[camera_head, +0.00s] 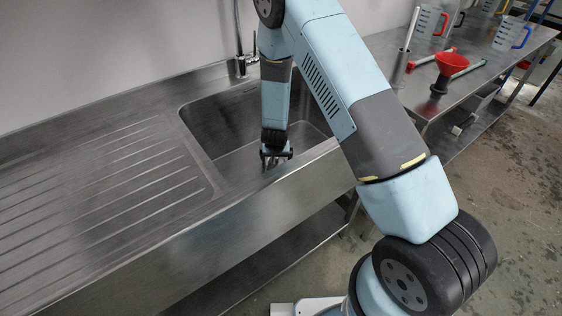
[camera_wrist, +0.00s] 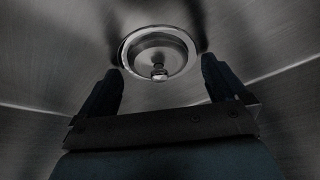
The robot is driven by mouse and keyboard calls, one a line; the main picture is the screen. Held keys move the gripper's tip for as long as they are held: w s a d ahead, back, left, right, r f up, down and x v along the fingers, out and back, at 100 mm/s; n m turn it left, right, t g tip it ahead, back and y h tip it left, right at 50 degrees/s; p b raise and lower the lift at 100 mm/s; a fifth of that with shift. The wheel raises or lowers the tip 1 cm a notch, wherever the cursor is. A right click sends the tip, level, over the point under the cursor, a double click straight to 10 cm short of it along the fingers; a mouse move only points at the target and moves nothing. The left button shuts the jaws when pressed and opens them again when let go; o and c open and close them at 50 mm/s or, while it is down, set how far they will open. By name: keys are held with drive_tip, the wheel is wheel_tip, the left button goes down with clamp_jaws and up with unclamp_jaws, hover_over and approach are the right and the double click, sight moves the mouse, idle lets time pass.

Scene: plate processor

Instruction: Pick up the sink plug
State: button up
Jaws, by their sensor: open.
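The sink plug (camera_wrist: 159,71) shows in the wrist view as a small metal knob in the middle of a round metal drain (camera_wrist: 130,48) in the sink floor. My gripper (camera_wrist: 158,83) is open, with one dark finger on each side of the drain in the picture and nothing between them. The gap between the fingertips and the plug is hard to judge. In the head view my gripper (camera_head: 270,163) points down over the front part of the metal sink basin (camera_head: 215,125). The plug and drain are not visible there.
A ribbed metal draining board (camera_head: 100,190) lies left of the basin. A tap (camera_head: 241,62) stands at the basin's back edge. The basin's front rim (camera_head: 310,158) is close to my gripper.

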drive_tip(key=shift+f, duration=0.1)
drive_tip(key=c, duration=1.1)
